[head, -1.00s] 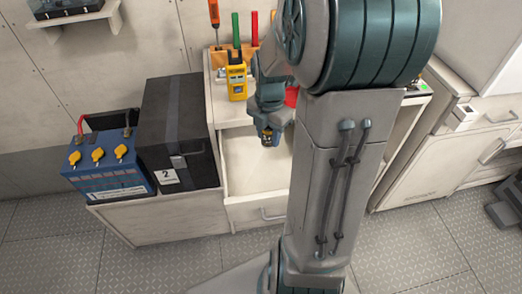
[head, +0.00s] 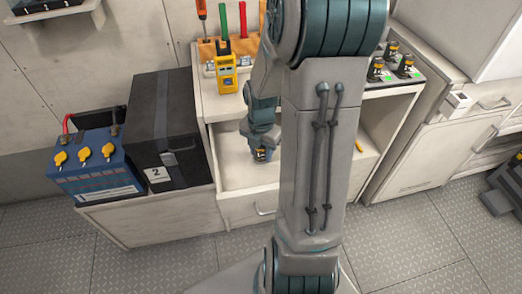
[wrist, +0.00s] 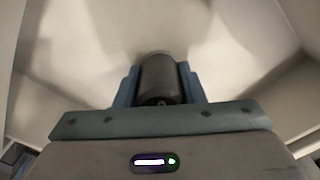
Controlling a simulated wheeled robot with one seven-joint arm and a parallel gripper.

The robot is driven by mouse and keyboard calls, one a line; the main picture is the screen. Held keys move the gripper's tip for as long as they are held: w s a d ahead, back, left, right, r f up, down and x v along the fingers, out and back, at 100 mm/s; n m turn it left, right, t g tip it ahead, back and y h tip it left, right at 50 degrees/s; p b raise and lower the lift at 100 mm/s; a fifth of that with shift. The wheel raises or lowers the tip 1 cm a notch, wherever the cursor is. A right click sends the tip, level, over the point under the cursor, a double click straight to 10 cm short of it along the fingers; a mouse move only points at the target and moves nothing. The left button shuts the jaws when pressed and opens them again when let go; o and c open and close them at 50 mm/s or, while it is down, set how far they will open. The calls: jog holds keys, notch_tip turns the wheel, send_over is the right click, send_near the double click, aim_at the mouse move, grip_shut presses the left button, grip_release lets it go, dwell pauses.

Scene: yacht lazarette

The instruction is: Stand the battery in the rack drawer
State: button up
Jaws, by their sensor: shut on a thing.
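My gripper (head: 262,151) is shut on the battery, a dark, rounded block that shows between the fingers in the wrist view (wrist: 160,78). In the head view only a small dark and yellowish bit of the battery (head: 263,156) shows below the fingers. The rack drawer (head: 238,176) is pulled open below the bench top, with a pale bare floor in the part I see. My gripper is over or inside the drawer; whether the battery touches the drawer floor I cannot tell. My arm hides the drawer's right part.
Several black-and-yellow batteries stand on a charger (head: 405,72) at the right of the bench. A yellow meter (head: 226,72) and a tool rack (head: 214,46) are behind the drawer. A black box (head: 168,130) and a blue battery (head: 95,165) stand at left.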

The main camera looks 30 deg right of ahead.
jog(key=shift+f, duration=0.2)
jog(key=o, duration=1.1)
jog(key=shift+r, duration=0.1)
